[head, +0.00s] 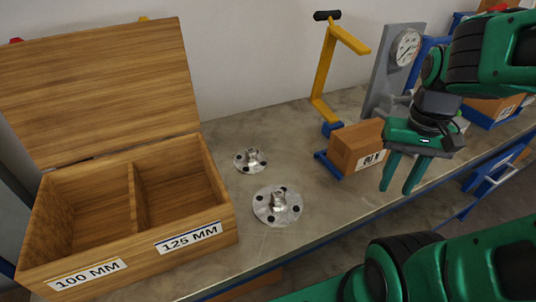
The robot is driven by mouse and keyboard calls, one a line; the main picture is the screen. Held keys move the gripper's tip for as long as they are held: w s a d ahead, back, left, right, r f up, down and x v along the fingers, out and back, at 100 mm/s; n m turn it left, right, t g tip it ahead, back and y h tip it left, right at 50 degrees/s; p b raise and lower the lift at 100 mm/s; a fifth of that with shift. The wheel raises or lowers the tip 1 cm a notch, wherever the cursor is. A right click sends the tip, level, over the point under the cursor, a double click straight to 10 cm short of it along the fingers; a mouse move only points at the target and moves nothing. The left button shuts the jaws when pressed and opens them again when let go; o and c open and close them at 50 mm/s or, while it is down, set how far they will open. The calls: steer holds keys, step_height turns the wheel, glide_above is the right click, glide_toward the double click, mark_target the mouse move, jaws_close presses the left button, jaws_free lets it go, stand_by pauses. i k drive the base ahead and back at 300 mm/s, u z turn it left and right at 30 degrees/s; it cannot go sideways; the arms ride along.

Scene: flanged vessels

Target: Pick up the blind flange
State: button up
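Two round metal flanges lie flat on the workbench (310,215), each with dark bolt holes and a raised metal knob in the middle. The larger flange (268,216) is nearer the bench's front edge. The smaller flange (241,165) lies behind it, to the left. Which of them the task means I cannot tell. My gripper (397,191) is at the right, fingers pointing down and spread apart with nothing between them. It is well to the right of both flanges and touches neither.
An open wooden box (215,240) with two compartments labelled 100 MM and 125 MM stands at the left, its lid raised. A cardboard box (352,143), a yellow stand (322,80) and a gauge (406,47) on a grey plate stand beyond the flanges. Bench around the flanges is clear.

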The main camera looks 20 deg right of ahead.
mark_target(251, 161)
steer(key=z, duration=0.3)
steer(key=k, duration=1.7)
steer(key=u, duration=0.55)
steer(key=i, duration=1.7)
steer(key=z, duration=0.05)
